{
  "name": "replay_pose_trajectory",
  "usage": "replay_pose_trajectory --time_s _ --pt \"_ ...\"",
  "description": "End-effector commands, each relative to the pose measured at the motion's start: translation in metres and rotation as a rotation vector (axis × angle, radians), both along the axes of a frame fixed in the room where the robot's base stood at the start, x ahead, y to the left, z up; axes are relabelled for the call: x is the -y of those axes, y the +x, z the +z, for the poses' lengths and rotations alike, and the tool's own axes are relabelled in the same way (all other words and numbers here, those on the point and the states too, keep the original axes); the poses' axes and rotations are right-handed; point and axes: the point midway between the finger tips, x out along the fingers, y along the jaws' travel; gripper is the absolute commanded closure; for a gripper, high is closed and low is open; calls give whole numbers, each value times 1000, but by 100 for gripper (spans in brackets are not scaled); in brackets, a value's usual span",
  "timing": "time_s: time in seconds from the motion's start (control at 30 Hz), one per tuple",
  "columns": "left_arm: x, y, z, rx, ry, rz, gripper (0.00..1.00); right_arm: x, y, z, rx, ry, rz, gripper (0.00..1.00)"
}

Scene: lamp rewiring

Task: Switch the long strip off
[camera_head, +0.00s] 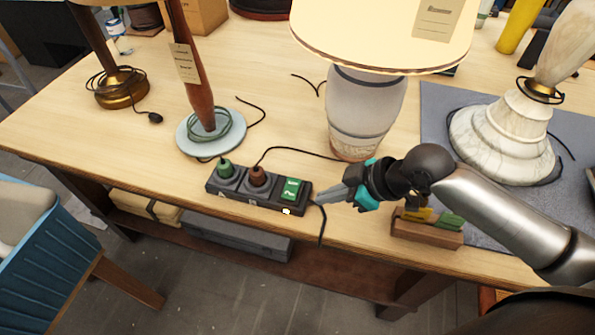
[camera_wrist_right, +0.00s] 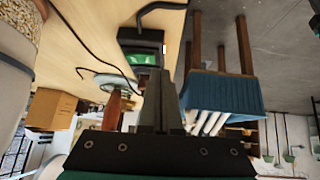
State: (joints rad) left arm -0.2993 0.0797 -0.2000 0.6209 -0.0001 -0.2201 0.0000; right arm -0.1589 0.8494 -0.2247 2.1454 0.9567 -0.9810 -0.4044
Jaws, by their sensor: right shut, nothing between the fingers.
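The long strip (camera_head: 273,194) is a dark power strip near the front edge of the workbench. A green plug (camera_head: 225,167) and a brown plug (camera_head: 256,174) sit in its sockets. Its green switch (camera_head: 291,188) is at the right end. The green switch also shows in the right wrist view (camera_wrist_right: 139,59). My right gripper (camera_head: 322,198) is shut and empty, just right of the strip's switch end. Its fingers (camera_wrist_right: 155,90) point toward the strip in the wrist view, and I cannot tell whether they touch it. My left gripper is not in view.
A grey ceramic lamp (camera_head: 365,110) stands behind the gripper. A wooden lamp on a pale base (camera_head: 210,135) is behind the strip. A marble lamp (camera_head: 505,140) stands on the grey mat (camera_head: 440,105). A small wooden holder (camera_head: 427,231) is at the front edge. Black cords lie around the strip.

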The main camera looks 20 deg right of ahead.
Motion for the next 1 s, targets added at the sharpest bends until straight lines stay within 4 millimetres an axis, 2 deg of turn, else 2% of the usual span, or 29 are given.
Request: replay_pose_trajectory --time_s 0.03,0.2,0.4,0.8,1.0 --pt "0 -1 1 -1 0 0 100 7 7 11 20 -3 23 100" --pt "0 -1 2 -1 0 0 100 19 22 41 66 17 73 100" --pt "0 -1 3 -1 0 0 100 26 32 60 95 32 91 100" --pt "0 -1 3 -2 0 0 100 27 33 63 98 35 92 100" --pt "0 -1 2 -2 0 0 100 22 37 56 99 40 91 100"
